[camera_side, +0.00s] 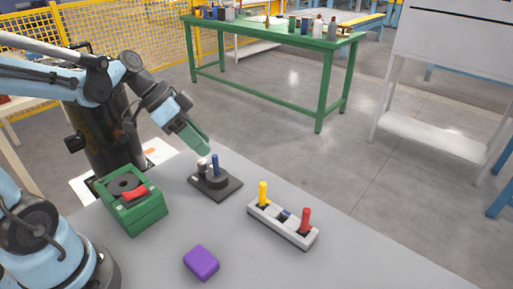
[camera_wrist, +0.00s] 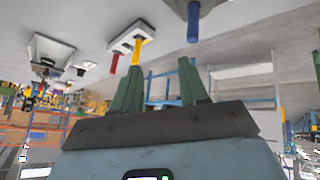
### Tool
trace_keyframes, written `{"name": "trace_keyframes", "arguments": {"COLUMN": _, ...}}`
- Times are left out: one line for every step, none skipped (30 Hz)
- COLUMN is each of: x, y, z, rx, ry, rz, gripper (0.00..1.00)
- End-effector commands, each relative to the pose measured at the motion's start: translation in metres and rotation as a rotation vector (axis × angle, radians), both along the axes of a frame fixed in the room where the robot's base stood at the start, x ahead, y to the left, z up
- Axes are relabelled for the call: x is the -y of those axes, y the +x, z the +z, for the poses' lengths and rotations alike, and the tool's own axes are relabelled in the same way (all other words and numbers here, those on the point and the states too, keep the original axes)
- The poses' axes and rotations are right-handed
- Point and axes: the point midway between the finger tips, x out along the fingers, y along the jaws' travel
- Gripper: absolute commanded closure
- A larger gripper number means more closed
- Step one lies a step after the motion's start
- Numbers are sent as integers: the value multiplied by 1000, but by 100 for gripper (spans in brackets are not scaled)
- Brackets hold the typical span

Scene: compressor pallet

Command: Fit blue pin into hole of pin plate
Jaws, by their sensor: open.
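The blue pin (camera_side: 215,164) stands upright in a round dark holder on a dark square base (camera_side: 230,190). In the wrist view the blue pin (camera_wrist: 193,22) shows at the top, right of centre. The light grey pin plate (camera_side: 267,222) carries an upright yellow pin (camera_side: 263,192) and an upright red pin (camera_side: 305,219). Between them is a dark spot with some blue, too small to make out. My gripper (camera_side: 207,150) is just above and behind the blue pin, apart from it. In the wrist view my gripper (camera_wrist: 160,66) has its green fingers spread and nothing between them.
A green box (camera_side: 150,214) with a black ring and a red part stands left of the base. A purple block (camera_side: 201,262) lies at the front. A small white and dark item (camera_side: 202,166) stands beside the blue pin. The grey table is clear to the right.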

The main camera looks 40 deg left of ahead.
Motion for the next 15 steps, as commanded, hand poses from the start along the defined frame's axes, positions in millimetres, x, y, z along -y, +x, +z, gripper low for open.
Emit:
{"name": "trace_keyframes", "arguments": {"x": 7, "y": -8, "z": -2, "rx": -32, "ry": 44, "rz": 65, "gripper": 56}}
{"name": "trace_keyframes", "arguments": {"x": 8, "y": -12, "z": -4, "rx": -46, "ry": 70, "rz": 114, "gripper": 56}}
{"name": "trace_keyframes", "arguments": {"x": 10, "y": -16, "z": -5, "rx": -58, "ry": 103, "rz": 180, "gripper": 56}}
{"name": "trace_keyframes", "arguments": {"x": 10, "y": -20, "z": -6, "rx": -62, "ry": 126, "rz": 229, "gripper": 56}}
{"name": "trace_keyframes", "arguments": {"x": 11, "y": -23, "z": -7, "rx": -61, "ry": 147, "rz": 277, "gripper": 56}}
{"name": "trace_keyframes", "arguments": {"x": 11, "y": -26, "z": -7, "rx": -53, "ry": 171, "rz": 337, "gripper": 56}}
{"name": "trace_keyframes", "arguments": {"x": 11, "y": -29, "z": -7, "rx": -43, "ry": 184, "rz": 377, "gripper": 56}}
{"name": "trace_keyframes", "arguments": {"x": 11, "y": -31, "z": -7, "rx": -32, "ry": 195, "rz": 415, "gripper": 56}}
{"name": "trace_keyframes", "arguments": {"x": 10, "y": -32, "z": -6, "rx": -12, "ry": 207, "rz": 461, "gripper": 56}}
{"name": "trace_keyframes", "arguments": {"x": 10, "y": -34, "z": -6, "rx": 2, "ry": 212, "rz": 492, "gripper": 56}}
{"name": "trace_keyframes", "arguments": {"x": 10, "y": -35, "z": -5, "rx": 16, "ry": 216, "rz": 519, "gripper": 56}}
{"name": "trace_keyframes", "arguments": {"x": 10, "y": -35, "z": -4, "rx": 34, "ry": 217, "rz": 548, "gripper": 56}}
{"name": "trace_keyframes", "arguments": {"x": 9, "y": -36, "z": -3, "rx": 47, "ry": 218, "rz": 568, "gripper": 56}}
{"name": "trace_keyframes", "arguments": {"x": 9, "y": -36, "z": -3, "rx": 57, "ry": 217, "rz": 583, "gripper": 56}}
{"name": "trace_keyframes", "arguments": {"x": 9, "y": -36, "z": -2, "rx": 69, "ry": 215, "rz": 601, "gripper": 56}}
